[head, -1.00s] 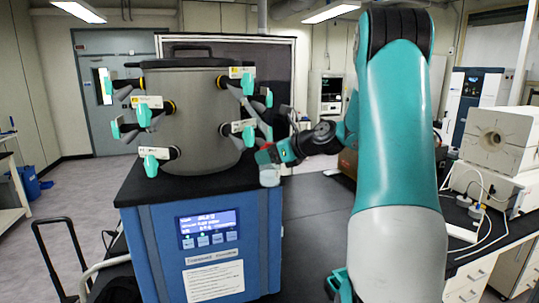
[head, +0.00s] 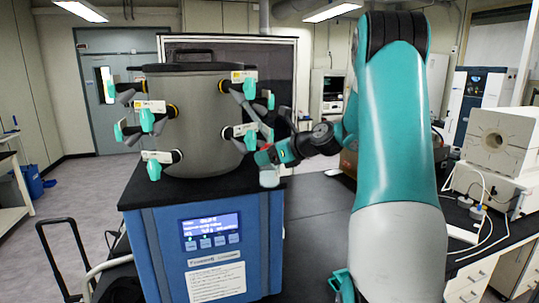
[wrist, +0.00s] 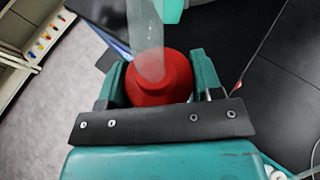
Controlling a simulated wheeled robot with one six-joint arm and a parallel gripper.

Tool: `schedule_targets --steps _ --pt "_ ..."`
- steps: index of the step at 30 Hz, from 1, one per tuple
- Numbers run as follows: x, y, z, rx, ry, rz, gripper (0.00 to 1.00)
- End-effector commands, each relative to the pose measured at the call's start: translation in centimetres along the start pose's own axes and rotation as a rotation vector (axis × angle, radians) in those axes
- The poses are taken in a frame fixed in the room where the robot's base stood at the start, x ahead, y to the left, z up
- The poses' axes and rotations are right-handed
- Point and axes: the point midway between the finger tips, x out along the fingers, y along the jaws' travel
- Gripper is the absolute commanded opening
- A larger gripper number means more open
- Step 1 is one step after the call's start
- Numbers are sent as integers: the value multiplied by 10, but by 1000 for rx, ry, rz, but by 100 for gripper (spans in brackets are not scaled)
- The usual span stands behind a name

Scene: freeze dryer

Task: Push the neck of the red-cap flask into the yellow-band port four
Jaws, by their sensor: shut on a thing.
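The red-cap flask (head: 269,177) is in my gripper (head: 271,155), at the right side of the freeze dryer's grey drum in the head view. Its pale, clear body hangs below the red cap (wrist: 158,85). In the wrist view the two teal fingers close on both sides of the red cap, and a translucent tube-like neck (wrist: 146,28) rises from it toward a teal part at the top edge. I cannot tell whether the neck touches a port. The drum (head: 205,110) carries several ports with teal valves and white labels. Some bands look yellow; port four cannot be identified.
The blue dryer base (head: 215,255) has a black top (head: 145,190) below the flask. A dark bench (head: 320,215) lies to the right. A white box-shaped device (head: 500,140) stands further right. A black handle frame (head: 60,250) is at the lower left.

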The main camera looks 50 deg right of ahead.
Motion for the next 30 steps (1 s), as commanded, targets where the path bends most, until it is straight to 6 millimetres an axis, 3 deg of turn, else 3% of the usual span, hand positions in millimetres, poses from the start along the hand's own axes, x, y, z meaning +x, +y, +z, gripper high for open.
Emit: schedule_targets --steps 16,17,27,28,30 --pt "2 0 6 -5 -6 1 11" --pt "2 0 6 -5 -6 1 4" --pt "5 0 13 -6 -7 1 3" --pt "4 0 13 -5 -7 1 65" --pt "4 -1 13 -5 -6 1 81"
